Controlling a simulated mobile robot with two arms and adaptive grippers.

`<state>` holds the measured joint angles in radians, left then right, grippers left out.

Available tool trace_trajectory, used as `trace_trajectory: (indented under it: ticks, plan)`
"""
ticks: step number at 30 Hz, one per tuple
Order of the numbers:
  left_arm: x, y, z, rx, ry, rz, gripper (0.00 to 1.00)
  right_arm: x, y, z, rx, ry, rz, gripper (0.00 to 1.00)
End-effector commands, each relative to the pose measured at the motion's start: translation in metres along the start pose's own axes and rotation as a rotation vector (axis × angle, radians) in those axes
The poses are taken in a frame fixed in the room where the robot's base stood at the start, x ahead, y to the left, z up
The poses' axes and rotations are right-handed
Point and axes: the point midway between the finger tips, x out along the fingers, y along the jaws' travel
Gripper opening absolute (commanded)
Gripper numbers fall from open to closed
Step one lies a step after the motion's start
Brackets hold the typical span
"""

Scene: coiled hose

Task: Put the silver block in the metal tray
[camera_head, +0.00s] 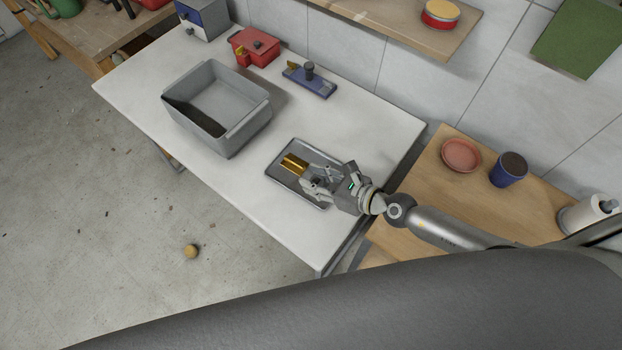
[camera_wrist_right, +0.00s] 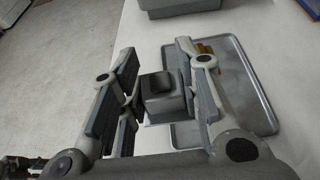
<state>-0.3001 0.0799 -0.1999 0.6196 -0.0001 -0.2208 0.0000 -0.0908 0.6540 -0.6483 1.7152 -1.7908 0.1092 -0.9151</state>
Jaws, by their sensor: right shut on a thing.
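The metal tray (camera_head: 277,175) lies flat on the white table. It also shows at the right in the wrist view (camera_wrist_right: 262,112). A gold block (camera_head: 294,162) lies in the tray and is partly hidden by a finger in the wrist view (camera_wrist_right: 205,47). My right gripper (camera_head: 312,183) is at the tray's near right part. In the wrist view it is shut on a grey block, the silver block (camera_wrist_right: 159,99), held between its fingers. In the head view the fingers mostly hide this block. I cannot tell its height above the tray. My left gripper is not in view.
A large grey bin (camera_head: 237,137) stands left of the tray. A red box (camera_head: 254,48) and a blue tool (camera_head: 310,80) stand along the wall. A wooden side table holds a pink dish (camera_head: 461,155) and a blue cup (camera_head: 508,170). The table front is clear.

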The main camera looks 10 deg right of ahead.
Motion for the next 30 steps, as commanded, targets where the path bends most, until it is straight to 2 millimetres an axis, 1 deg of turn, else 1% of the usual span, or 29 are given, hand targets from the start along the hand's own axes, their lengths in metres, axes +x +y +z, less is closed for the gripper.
trace_trajectory:
  ticks: [1,3,9,12,17,20,24,27,30]
  plan:
    - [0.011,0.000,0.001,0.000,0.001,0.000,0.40,0.013,-0.009,-0.005,-0.003,-0.003,-0.002,0.06]
    - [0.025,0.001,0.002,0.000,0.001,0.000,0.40,0.023,-0.014,-0.017,-0.002,-0.002,0.000,0.06]
    - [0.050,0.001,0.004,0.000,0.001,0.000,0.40,0.046,-0.028,-0.032,0.000,-0.003,-0.001,0.06]
    - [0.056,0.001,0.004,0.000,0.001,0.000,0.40,0.052,-0.032,-0.036,0.002,-0.001,0.000,0.06]
    - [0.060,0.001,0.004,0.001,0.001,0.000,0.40,0.057,-0.035,-0.038,0.001,-0.001,0.000,0.06]
    - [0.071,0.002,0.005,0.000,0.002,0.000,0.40,0.065,-0.040,-0.046,0.001,-0.002,-0.001,0.06]
    - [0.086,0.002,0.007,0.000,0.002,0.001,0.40,0.072,-0.040,-0.064,0.003,-0.001,0.000,0.06]
    - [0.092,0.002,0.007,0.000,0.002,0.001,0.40,0.075,-0.040,-0.070,0.003,-0.001,0.000,0.06]
    - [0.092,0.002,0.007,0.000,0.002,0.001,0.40,0.075,-0.040,-0.071,0.002,-0.001,0.001,0.06]
